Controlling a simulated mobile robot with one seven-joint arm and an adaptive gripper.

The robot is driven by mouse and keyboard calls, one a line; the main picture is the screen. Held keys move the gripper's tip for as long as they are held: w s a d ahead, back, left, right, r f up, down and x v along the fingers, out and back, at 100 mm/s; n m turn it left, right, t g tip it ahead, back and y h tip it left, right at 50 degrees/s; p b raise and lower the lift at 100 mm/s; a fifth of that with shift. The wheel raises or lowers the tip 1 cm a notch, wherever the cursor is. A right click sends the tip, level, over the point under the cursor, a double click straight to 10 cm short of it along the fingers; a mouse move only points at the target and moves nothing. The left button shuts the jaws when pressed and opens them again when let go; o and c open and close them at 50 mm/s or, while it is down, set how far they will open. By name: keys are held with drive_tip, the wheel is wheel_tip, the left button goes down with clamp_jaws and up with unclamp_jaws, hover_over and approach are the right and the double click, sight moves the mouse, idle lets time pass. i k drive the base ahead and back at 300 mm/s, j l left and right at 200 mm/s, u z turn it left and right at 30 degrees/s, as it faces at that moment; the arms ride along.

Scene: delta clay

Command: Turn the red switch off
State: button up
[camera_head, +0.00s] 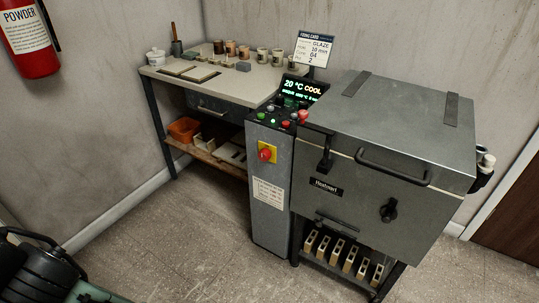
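A red switch (265,154) sits on a yellow plate on the front of the narrow grey control post (270,226), left of the kiln. It looks like a round knob; its exact setting is too small to read. Red, green and pale buttons or lamps are on the sloped panel (277,119) above it, with a green one lit. The display (301,90) on top is lit and reads 20 °C COOL. My gripper's fingers do not show in this view.
The grey kiln (390,155) with its lid shut stands right of the post. A worktable (180,66) with cups and tiles stands behind left. A red extinguisher (30,42) hangs at the left wall. The floor (180,240) before the post is clear.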

sight(264, 155)
drive_tip(key=i+j, duration=0.1)
drive_tip(key=j, duration=0.55)
drive_tip(key=i+j, duration=0.1)
drive_tip(key=j, duration=0.55)
